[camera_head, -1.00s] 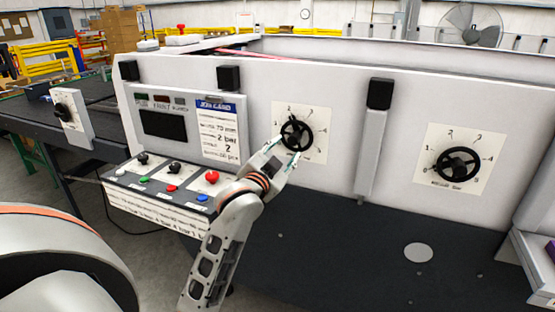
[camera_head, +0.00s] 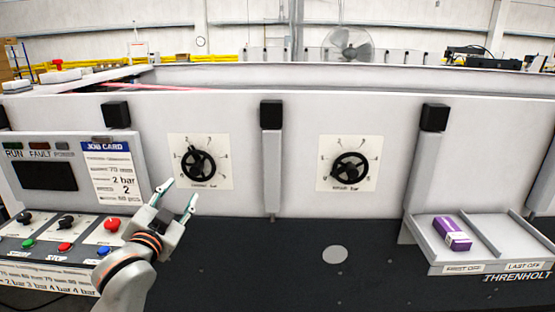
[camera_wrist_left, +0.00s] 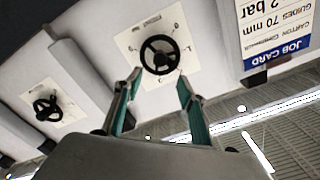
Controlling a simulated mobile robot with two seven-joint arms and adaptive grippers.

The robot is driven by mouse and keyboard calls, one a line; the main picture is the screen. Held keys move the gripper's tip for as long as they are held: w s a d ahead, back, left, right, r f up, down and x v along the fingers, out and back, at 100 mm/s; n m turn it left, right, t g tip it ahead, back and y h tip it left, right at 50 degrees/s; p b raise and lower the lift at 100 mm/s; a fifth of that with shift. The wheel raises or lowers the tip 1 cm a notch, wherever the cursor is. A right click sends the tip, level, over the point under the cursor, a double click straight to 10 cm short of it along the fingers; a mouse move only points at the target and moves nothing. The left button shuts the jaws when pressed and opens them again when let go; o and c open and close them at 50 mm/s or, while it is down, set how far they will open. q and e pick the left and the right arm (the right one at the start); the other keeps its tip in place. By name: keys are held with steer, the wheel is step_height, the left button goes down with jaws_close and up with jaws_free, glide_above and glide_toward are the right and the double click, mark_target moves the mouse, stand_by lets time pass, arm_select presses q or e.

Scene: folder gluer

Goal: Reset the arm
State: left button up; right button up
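My left gripper (camera_head: 176,195) is open and empty in the head view, in front of the machine's white panel. Its fingertips are below and left of a black dial knob (camera_head: 199,162) on a white scale plate, apart from it. In the left wrist view the open fingers (camera_wrist_left: 157,83) show on either side below the same knob (camera_wrist_left: 159,55), with a gap between them and nothing held. My right gripper is in neither view.
A control console with a red button (camera_head: 112,224) and a job card (camera_head: 109,172) stands at the left. A second dial (camera_head: 350,168) is further right. A tray (camera_head: 431,258) holding a purple carton (camera_head: 452,233) is at the right. The dark surface between is clear.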

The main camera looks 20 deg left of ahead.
arm_select(q)
steer(key=s+d+f+g+h, duration=0.1)
steer(key=s+d+f, duration=0.15)
steer(key=f, duration=0.65)
steer(key=s+d+f+g+h, duration=0.15)
steer(key=d+f, duration=0.25)
steer(key=f, duration=0.5)
steer(key=s+d+f+g+h, duration=0.1)
steer(key=s+d+f+h, duration=0.15)
steer(key=f, duration=0.75)
steer(key=s+d+f+g, duration=0.1)
steer(key=s+d+f, duration=0.2)
steer(key=s+f, duration=0.2)
steer(key=s+d+f+g+h, duration=0.1)
steer(key=s+d+f, duration=0.2)
steer(key=s+f, duration=0.3)
steer(key=s+d+f+g, duration=0.1)
steer(key=s+d+f, duration=0.1)
steer(key=s+f, duration=0.3)
steer(key=shift+s+d+f+n, duration=0.3)
steer(key=shift+s+d+f, duration=0.1)
steer(key=shift+f, duration=0.4)
